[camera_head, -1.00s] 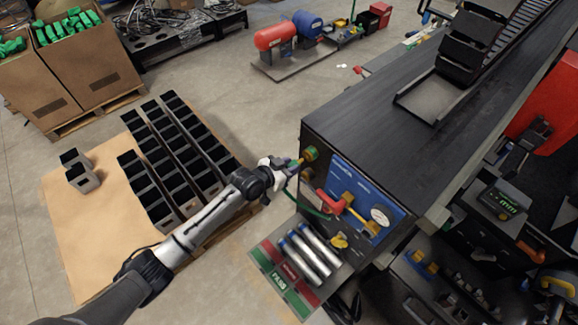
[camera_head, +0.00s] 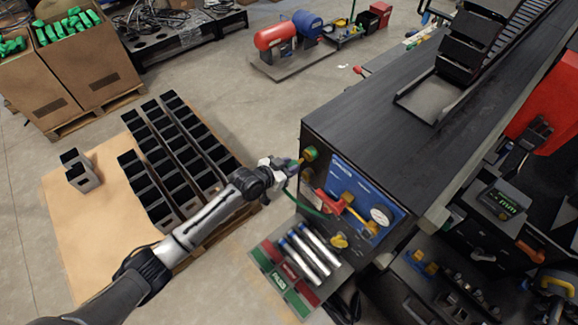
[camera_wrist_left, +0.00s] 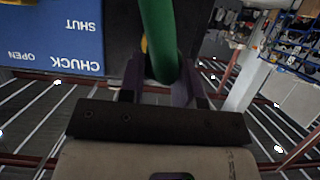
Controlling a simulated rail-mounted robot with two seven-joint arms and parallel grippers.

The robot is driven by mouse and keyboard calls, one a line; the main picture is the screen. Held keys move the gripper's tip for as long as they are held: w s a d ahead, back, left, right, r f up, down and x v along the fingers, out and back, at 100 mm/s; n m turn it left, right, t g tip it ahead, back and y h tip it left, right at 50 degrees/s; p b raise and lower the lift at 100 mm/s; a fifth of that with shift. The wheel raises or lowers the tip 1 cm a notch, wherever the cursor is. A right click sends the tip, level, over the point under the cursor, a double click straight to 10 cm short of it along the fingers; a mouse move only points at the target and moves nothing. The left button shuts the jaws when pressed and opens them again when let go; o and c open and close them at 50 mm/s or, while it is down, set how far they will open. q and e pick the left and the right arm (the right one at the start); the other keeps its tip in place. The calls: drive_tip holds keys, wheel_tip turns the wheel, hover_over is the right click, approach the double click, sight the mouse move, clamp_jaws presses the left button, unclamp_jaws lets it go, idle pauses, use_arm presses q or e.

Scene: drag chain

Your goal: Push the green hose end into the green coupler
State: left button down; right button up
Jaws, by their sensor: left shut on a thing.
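My left gripper (camera_head: 291,166) is at the left face of the black bench, beside the blue panel (camera_head: 362,192). It is shut on the green hose, which also shows between its fingers in the left wrist view (camera_wrist_left: 158,40). The hose (camera_head: 312,211) hangs in a loop below the gripper. The green coupler (camera_head: 309,153) is on the bench face, just right of the fingertips. The hose end is small and partly hidden by the fingers, so I cannot tell whether it touches or sits in the coupler. My right gripper is not in view.
A red lever (camera_head: 329,202), a yellow handle and a round gauge (camera_head: 380,214) are on the panel, right of the gripper. A tray (camera_head: 285,278) with several silver cylinders juts out below. Black bins (camera_head: 170,160) stand on a pallet at the left.

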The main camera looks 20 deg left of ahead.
sight(296, 161)
use_arm(q)
drive_tip(key=shift+w+d, duration=0.15)
drive_tip(key=shift+w, duration=0.05)
drive_tip(key=shift+w+d+b, duration=0.4)
drive_tip(key=shift+w+b, duration=0.25)
drive_tip(key=shift+w, duration=0.15)
drive_tip(key=shift+w+d+b, duration=0.2)
drive_tip(key=shift+w+b, duration=0.15)
drive_tip(key=shift+w, duration=0.15)
drive_tip(key=c, duration=0.7)
unclamp_jaws()
drive_tip(key=shift+c, duration=0.2)
drive_tip(key=b+v, duration=0.2)
drive_tip(key=v, duration=1.1)
drive_tip(key=shift+s+r, duration=0.25)
drive_tip(key=shift+a, duration=0.15)
